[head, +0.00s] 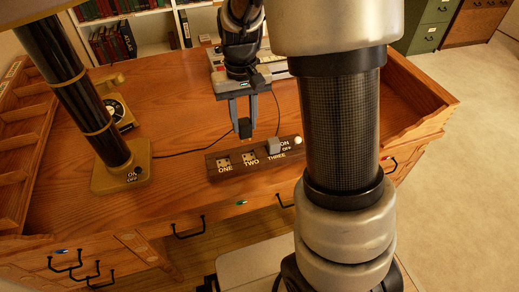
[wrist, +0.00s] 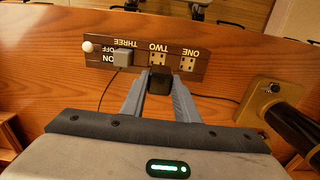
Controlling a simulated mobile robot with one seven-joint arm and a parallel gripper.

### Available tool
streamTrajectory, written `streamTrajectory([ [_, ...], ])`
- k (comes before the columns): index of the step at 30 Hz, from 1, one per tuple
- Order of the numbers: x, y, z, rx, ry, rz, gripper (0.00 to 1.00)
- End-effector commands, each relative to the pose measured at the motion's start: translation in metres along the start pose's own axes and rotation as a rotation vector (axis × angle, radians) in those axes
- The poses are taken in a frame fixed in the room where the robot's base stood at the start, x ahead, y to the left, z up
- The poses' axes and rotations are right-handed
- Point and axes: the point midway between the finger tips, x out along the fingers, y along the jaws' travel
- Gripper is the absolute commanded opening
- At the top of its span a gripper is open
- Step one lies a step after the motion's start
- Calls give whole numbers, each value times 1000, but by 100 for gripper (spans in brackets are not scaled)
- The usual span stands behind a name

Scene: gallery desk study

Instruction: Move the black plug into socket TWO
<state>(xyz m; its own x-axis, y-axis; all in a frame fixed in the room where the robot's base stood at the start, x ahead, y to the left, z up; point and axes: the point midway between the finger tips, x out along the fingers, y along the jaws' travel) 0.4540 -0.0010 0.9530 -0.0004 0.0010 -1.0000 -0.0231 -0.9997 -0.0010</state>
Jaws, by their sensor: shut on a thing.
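My gripper (head: 243,118) is shut on the black plug (head: 245,128). In the wrist view the plug (wrist: 159,83) sits between the two grey fingers, close to the strip's near edge and in line with socket TWO. The dark wooden socket strip (head: 213,168) lies along the desk's front. Sockets ONE (head: 223,162) and TWO (head: 249,157) show bare faces with holes; in the wrist view socket TWO (wrist: 158,60) is just beyond the plug. A grey plug (head: 274,146) sits in socket THREE. In the head view the black plug appears above the strip, apart from it.
A white knob (head: 296,141) stands at the strip's ON/OFF end. A dark lamp column on a brass base (head: 121,176) and a black telephone (head: 118,110) stand left. A machine with keys (head: 272,68) is behind. Thin cables cross the desk (head: 180,110).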

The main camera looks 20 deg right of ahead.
Motion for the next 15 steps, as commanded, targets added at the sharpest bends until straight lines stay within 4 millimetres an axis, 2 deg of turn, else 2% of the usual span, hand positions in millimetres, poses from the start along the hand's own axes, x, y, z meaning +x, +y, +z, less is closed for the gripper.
streamTrajectory([
  [2, -3, 0, 0, 0, -1, 0, 4],
  [5, 4, 0, 1, 0, -1, 0, 4],
  [12, 49, 0, 1, 1, -3, 1, 4],
  [15, 60, 0, 0, 1, -1, 0, 4],
])
